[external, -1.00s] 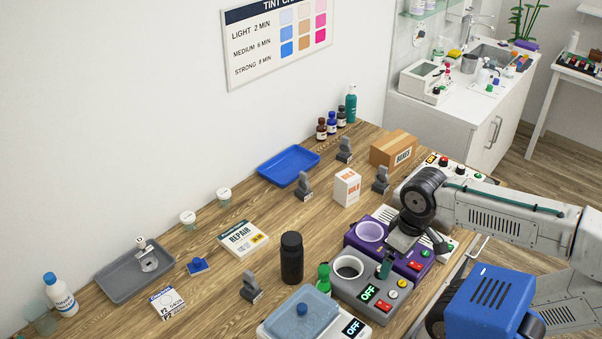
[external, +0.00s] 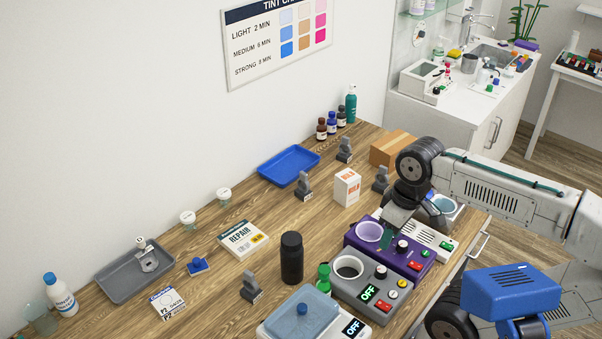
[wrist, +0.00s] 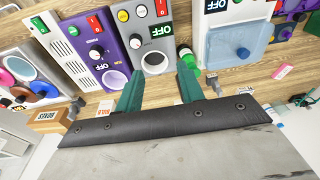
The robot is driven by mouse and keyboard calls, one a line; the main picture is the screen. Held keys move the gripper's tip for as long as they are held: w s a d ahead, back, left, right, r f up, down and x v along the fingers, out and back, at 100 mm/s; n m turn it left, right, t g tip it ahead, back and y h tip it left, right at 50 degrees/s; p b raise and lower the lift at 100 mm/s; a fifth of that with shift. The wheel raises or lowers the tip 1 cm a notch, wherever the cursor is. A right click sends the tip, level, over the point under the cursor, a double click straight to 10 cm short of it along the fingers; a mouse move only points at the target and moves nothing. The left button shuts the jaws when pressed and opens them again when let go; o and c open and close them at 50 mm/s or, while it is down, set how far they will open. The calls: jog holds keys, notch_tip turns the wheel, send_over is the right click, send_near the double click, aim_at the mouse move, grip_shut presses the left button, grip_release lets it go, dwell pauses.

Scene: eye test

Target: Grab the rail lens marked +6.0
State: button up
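Several small grey stands that may be rail lenses are on the bench in the external view: one near the blue tray (external: 345,150), one in front of that tray (external: 304,187), one by the cardboard box (external: 381,180), and one left of the black bottle (external: 251,288). A light piece (external: 148,260) stands in the grey tray. I cannot read +6.0 on any of them. My gripper (external: 388,240) hangs above the purple device, apart from all the stands. In the wrist view, my gripper (wrist: 160,88) has its two green fingers spread with nothing between them.
A purple device (external: 420,255), a grey device with a round well (external: 345,290) and a blue-lidded device (external: 268,329) line the front edge. A black bottle (external: 291,258) and a white-orange box (external: 346,188) stand upright. Bare wood lies mid-bench (external: 285,215).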

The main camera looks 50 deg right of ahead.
jog(key=w+d+r+n+t+y, duration=0.1)
jog(key=w+d+r, duration=0.15)
jog(key=w, duration=0.55)
jog(key=w+d+r+t+y, duration=0.1)
jog(key=w+d+t+y, duration=0.15)
jog(key=w, duration=0.65)
jog(key=w+d+r+n+t+y, duration=0.15)
jog(key=w+d, duration=0.25)
jog(key=w, duration=0.4)
jog(key=w+d+t, duration=0.2)
jog(key=w+d, duration=0.5)
jog(key=d, duration=0.1)
jog(key=w+d+f+m+t+h, duration=0.1)
jog(key=w+d+f+t+h, duration=0.15)
jog(key=d, duration=0.75)
jog(key=w+d+f+t+h, duration=0.1)
jog(key=w+d+f, duration=0.15)
jog(key=d, duration=0.85)
jog(key=w+d+f+m+t+h, duration=0.1)
jog(key=w+d+t, duration=0.15)
jog(key=d, duration=0.75)
jog(key=g, duration=0.1)
send_near(342, 140)
jog(key=x, duration=1)
jog(key=shift+w+d+f, duration=0.3)
jog(key=shift+w+d, duration=0.05)
grip_shut()
